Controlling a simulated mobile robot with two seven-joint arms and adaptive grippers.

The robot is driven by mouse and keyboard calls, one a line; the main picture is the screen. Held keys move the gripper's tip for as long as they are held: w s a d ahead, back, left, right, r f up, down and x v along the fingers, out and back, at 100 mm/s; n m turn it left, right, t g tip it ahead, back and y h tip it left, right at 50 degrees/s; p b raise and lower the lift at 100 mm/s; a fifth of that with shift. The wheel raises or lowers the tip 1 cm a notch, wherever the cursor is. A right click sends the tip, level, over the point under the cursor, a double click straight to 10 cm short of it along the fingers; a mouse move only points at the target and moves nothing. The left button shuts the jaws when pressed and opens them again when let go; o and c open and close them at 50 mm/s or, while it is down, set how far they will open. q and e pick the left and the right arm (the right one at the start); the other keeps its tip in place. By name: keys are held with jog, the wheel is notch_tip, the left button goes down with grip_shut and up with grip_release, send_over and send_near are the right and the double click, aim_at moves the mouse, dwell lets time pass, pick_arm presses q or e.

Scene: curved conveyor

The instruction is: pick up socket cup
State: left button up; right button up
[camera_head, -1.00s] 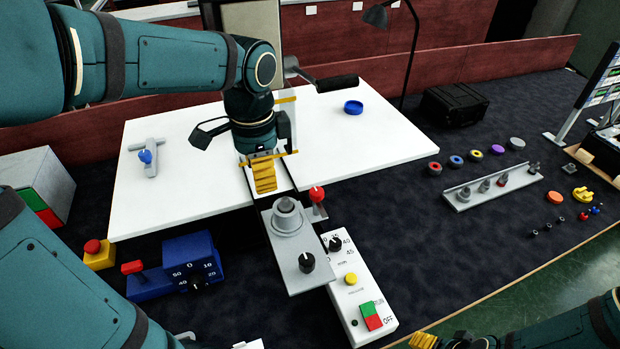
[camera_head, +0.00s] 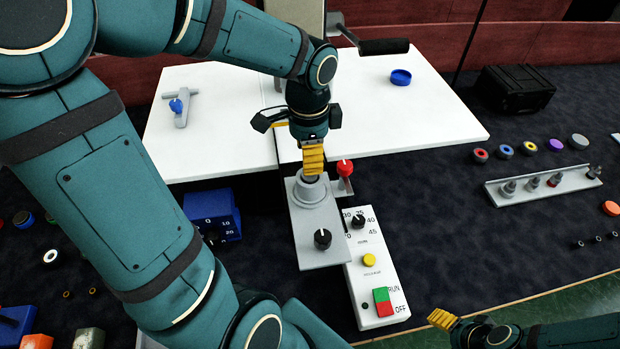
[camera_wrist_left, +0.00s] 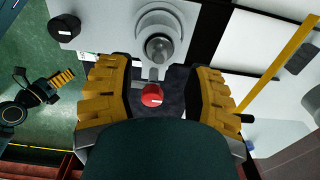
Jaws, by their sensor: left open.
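A round grey metal cup-like piece (camera_head: 312,192) sits on the grey plate (camera_head: 317,235); I take it for the socket cup. In the left wrist view it shows as a stepped round piece with a shiny centre (camera_wrist_left: 160,47). My left gripper (camera_head: 313,165) points down just above and behind it, its yellow fingers partly covering it in the head view.
A red knob (camera_head: 345,169) stands close beside the cup. A black knob (camera_head: 322,238) is on the same plate. A white control box (camera_head: 376,265) with buttons adjoins it. White tabletops (camera_head: 420,120) lie behind, with a blue ring-shaped dish (camera_head: 400,77). Dark mat space lies to the right.

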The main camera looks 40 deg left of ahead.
pick_arm(q)
jog(key=shift+f+b, duration=0.5)
jog(key=shift+f, duration=2)
jog(key=shift+o, duration=0.2)
grip_shut()
